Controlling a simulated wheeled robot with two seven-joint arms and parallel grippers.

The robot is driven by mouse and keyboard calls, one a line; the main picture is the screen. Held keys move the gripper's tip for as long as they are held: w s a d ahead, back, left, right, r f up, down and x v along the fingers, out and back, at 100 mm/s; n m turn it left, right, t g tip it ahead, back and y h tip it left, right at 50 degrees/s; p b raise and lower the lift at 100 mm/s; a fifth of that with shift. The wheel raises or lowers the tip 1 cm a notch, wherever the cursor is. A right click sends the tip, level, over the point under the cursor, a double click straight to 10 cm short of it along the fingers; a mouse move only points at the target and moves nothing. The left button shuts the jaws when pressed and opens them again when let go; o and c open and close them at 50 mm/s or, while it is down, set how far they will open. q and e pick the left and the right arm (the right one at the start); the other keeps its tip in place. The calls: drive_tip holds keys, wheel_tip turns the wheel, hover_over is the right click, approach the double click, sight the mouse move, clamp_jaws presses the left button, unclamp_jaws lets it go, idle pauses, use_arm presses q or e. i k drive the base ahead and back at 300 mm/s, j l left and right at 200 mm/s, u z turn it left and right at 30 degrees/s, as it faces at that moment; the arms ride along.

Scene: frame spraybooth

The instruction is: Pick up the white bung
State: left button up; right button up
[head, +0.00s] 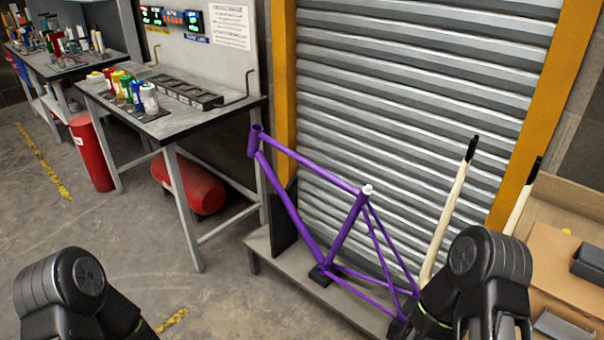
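The white bung (368,190) sits at the top of the seat tube of a purple bike frame (310,160). It looks like a small pale knob standing out above the tube's upper end. The frame stands upright on a low grey plinth (262,244) in front of a roller shutter. Dark parts of my two arms show at the lower left and lower right. Neither gripper's fingers can be made out, and nothing of mine touches the bung.
A workbench (190,122) with coloured bottles and a dark rack stands left. A red tank (190,183) lies under it. A pale pole with a black tip (450,205) leans near my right arm. Cardboard boxes (565,255) stand at right. The floor at left centre is clear.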

sight(367, 190)
drive_tip(key=i+j+u, duration=0.1)
drive_tip(key=i+u, duration=0.2)
drive_tip(key=i, duration=0.25)
drive_tip(key=i+u, duration=0.3)
drive_tip(key=i, duration=0.3)
drive_tip(key=i+j+z, duration=0.15)
drive_tip(key=i+z, duration=0.25)
drive_tip(key=i+j+z, duration=0.25)
drive_tip(key=z, duration=0.2)
drive_tip(key=i+z, duration=0.1)
drive_tip(key=z, duration=0.4)
drive_tip(key=i+j+z, duration=0.1)
drive_tip(key=z, duration=0.35)
drive_tip(key=j+z, duration=0.25)
drive_tip(key=z, duration=0.25)
drive_tip(key=i+j+z, duration=0.1)
drive_tip(key=z, duration=0.4)
drive_tip(key=j+z, duration=0.25)
drive_tip(key=z, duration=0.2)
drive_tip(key=j+z, duration=0.2)
drive_tip(key=z, duration=0.25)
drive_tip(key=i+j+z, duration=0.1)
drive_tip(key=j+z, duration=0.15)
drive_tip(key=z, duration=0.2)
drive_tip(key=j+z, duration=0.2)
drive_tip(key=z, duration=0.25)
